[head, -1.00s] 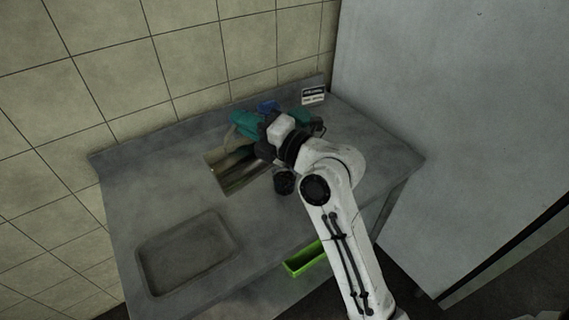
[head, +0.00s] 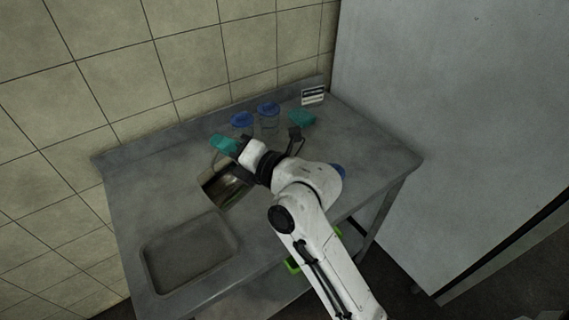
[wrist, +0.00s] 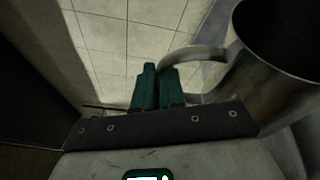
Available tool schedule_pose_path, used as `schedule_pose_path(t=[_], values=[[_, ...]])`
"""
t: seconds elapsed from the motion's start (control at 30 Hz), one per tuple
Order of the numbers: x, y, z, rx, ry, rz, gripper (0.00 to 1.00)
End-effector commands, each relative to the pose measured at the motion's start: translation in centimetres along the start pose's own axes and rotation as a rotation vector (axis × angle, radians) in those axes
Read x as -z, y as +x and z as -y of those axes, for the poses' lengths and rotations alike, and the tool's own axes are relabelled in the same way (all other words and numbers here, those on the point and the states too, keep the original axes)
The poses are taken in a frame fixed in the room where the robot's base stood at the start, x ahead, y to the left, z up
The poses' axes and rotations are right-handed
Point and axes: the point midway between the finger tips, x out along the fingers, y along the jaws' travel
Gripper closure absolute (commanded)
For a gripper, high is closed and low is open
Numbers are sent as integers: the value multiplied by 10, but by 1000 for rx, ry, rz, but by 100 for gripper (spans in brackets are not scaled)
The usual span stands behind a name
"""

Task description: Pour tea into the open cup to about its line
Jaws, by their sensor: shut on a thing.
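My gripper (head: 224,144) is over the back left part of the metal table. Its teal fingers also show in the wrist view (wrist: 158,88), shut on the handle (wrist: 190,55) of a shiny metal jug (wrist: 270,95). The jug's wide dark mouth shows at the top right of the wrist view. In the head view the jug (head: 226,190) is below my gripper; I cannot tell its exact tilt or whether it touches the table. No tea is clearly visible. I cannot make out the open cup or its line; my arm covers part of the table.
Two clear vessels with blue lids (head: 242,119) (head: 269,108) stand at the back. Another blue item (head: 338,170) shows partly behind my arm. A teal block (head: 301,118) and a small sign (head: 313,95) are back right. A recessed tray (head: 190,252) lies front left. A green bin (head: 292,266) is below.

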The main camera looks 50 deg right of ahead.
Motion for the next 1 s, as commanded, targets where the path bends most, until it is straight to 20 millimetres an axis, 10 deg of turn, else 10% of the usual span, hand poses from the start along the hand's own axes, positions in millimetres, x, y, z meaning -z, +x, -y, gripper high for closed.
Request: schedule_pose_path(t=[1.0], values=[[18,6,8,53,-136,-12,100]])
